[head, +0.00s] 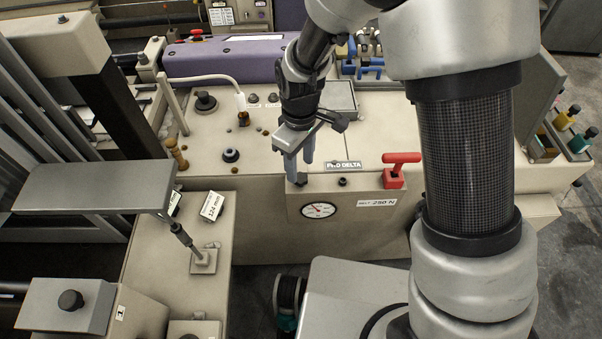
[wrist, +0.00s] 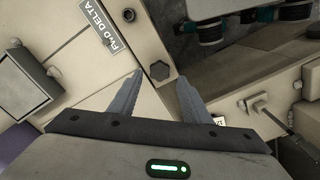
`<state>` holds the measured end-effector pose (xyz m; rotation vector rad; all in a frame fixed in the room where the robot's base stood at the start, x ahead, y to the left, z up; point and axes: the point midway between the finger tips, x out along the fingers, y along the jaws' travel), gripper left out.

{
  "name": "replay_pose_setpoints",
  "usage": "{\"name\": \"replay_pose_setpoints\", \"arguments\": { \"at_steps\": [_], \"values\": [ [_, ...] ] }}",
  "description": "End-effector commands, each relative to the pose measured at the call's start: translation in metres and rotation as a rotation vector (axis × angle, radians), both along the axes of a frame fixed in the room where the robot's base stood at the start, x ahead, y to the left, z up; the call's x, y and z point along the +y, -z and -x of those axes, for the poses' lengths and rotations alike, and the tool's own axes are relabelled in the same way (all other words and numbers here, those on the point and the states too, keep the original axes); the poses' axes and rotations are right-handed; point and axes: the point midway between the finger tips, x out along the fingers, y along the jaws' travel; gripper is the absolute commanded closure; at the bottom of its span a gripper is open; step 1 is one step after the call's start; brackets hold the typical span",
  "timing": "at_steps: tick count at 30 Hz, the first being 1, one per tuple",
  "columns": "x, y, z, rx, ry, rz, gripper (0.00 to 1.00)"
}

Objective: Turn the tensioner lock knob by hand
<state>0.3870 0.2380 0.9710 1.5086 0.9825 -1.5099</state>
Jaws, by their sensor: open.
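My gripper (head: 299,171) is open and points down over the front box (head: 360,207) with the round gauge and the BELT 250 N label. No label tells which is the tensioner lock knob.
A red T-shaped handle (head: 401,168) stands at the box's right end. A grey square cover (head: 340,98) and several small knobs are farther back. A grey plate on a post (head: 95,187) is at the left.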

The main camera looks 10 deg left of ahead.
Motion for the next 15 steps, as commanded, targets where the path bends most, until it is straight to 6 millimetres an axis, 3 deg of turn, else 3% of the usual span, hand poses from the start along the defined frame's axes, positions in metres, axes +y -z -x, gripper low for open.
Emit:
{"name": "replay_pose_setpoints", "arguments": {
  "at_steps": [1, 9, 15],
  "values": [
    [0.0, 0.011, 0.0, 0.001, 0.0, 0.001, 0.56],
    [0.0, 0.043, 0.0, 0.0, 0.0, 0.001, 0.56],
    [-0.001, 0.04, 0.0, 0.0, 0.001, 0.0, 0.56]
  ]
}}
